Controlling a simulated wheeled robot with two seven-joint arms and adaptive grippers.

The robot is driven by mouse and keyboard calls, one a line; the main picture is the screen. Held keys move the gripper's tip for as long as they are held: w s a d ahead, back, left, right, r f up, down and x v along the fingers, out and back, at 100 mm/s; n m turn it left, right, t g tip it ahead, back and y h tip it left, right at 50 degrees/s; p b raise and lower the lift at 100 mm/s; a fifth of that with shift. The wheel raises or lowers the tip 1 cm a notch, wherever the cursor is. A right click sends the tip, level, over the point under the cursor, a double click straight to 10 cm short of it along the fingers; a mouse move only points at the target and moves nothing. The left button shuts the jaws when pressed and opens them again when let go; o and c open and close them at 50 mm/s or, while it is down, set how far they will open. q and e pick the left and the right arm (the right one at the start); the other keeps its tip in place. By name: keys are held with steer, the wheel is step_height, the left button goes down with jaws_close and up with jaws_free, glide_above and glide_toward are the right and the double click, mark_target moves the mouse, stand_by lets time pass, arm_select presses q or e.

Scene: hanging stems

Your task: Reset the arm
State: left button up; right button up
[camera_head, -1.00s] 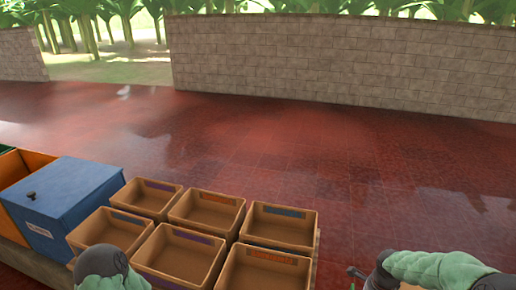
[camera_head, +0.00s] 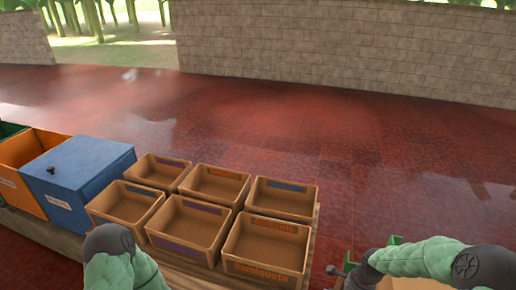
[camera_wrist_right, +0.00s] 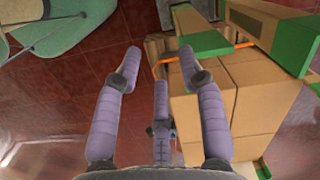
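My right gripper (camera_wrist_right: 160,55) is in the right wrist view, with its purple padded fingers spread apart and nothing between them. In the head view, my right arm (camera_head: 420,258) is bent at the bottom right; its gripper cannot be made out there. My left arm (camera_head: 122,262) rises at the bottom edge, left of centre, in front of the crates. My left gripper is below the picture and hidden.
Several open, empty-looking tan crates (camera_head: 263,268) stand in two rows on a low platform. A blue lidded box (camera_head: 78,170) and an orange bin (camera_head: 22,150) stand left of them. Tan boxes with green corners (camera_wrist_right: 258,90) are right of my right gripper. Red tiled floor (camera_head: 340,140) is clear up to the brick wall (camera_head: 350,50).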

steer(key=s+a+f+n+y+p, duration=0.1)
steer(key=s+a+f+n+p, duration=0.1)
steer(key=s+a+n, duration=0.5)
steer(key=s+a+f+n+y+p, duration=0.1)
steer(key=s+a+f+n+p, duration=0.2)
steer(key=s+a+n, duration=0.4)
steer(key=shift+s+a+f+n+y, duration=0.35)
steer(key=shift+a+f+n, duration=0.35)
steer(key=shift+a, duration=2.5)
steer(key=shift+f, duration=0.1)
